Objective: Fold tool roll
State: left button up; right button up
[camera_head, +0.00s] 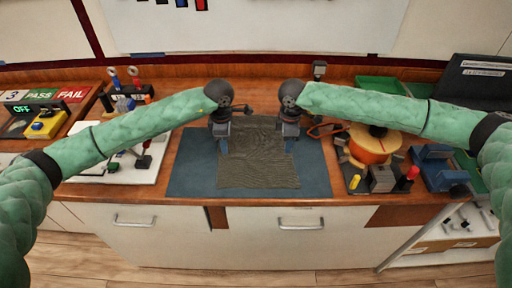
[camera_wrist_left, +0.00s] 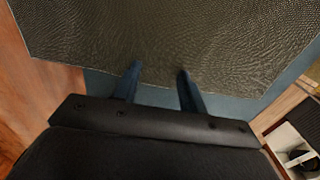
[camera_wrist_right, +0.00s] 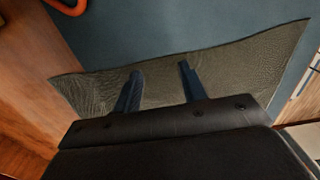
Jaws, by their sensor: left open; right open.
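The tool roll (camera_head: 258,165) is a dark grey-brown textured cloth lying on a blue mat (camera_head: 190,175) on the wooden bench. It looks spread out, with a slightly wavy surface and an uneven far edge. My left gripper (camera_head: 223,146) is open over the cloth's far left edge; in the left wrist view its fingers (camera_wrist_left: 158,75) reach over the cloth's border. My right gripper (camera_head: 290,143) is open at the far right edge; in the right wrist view its fingers (camera_wrist_right: 160,72) lie over a narrow strip of cloth. I cannot tell whether the fingertips touch the cloth.
A board (camera_head: 120,160) with small levers stands left of the mat. An orange reel (camera_head: 368,146) on a dark base and a blue device (camera_head: 437,167) stand to the right. A green tray (camera_head: 380,85) is at the back right. The near strip of mat is clear.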

dwell(0.3)
pick_arm(q)
grip_shut()
pick_arm(e)
grip_shut()
pick_arm(q)
jog(key=shift+r, duration=0.15)
pick_arm(e)
jog(key=shift+r, duration=0.1)
